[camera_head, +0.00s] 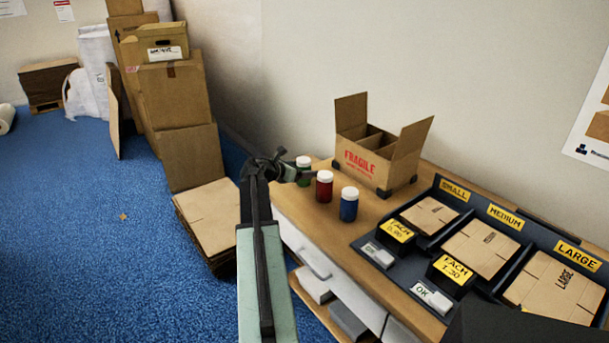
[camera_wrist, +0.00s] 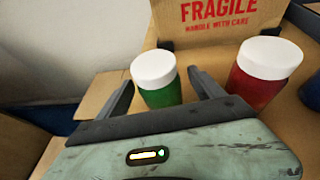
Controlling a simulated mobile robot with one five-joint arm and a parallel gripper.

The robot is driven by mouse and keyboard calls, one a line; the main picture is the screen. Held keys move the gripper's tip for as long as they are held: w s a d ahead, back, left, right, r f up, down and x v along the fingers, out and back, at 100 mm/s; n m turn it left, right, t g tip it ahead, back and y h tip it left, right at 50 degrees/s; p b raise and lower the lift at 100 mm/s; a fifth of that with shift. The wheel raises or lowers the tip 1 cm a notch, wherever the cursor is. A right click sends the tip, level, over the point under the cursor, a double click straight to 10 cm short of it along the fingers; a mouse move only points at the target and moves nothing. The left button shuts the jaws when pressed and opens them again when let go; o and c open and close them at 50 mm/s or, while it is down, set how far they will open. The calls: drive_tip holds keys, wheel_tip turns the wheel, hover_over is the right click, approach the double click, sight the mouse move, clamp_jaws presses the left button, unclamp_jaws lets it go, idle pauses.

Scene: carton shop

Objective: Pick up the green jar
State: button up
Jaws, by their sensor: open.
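The green jar (camera_head: 303,172) has a white lid and stands upright on the wooden counter, leftmost of three jars in the head view. My gripper (camera_head: 284,170) is beside it on its left and hides part of the jar. In the wrist view the green jar (camera_wrist: 158,84) stands just ahead, between the two open dark fingers of my gripper (camera_wrist: 160,84). The jaws are open and hold nothing. Whether a finger touches the jar I cannot tell.
A red jar (camera_head: 324,187) stands close to the right, then a blue jar (camera_head: 348,204). An open FRAGILE carton (camera_head: 370,168) stands behind them. A dark carton rack (camera_head: 455,250) fills the counter's right part. Stacked cartons (camera_head: 175,95) stand at the left.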

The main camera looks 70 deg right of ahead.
sight(309, 168)
drive_tip(key=b+x, duration=0.1)
drive_tip(key=x, duration=0.3)
drive_tip(key=shift+r, duration=0.1)
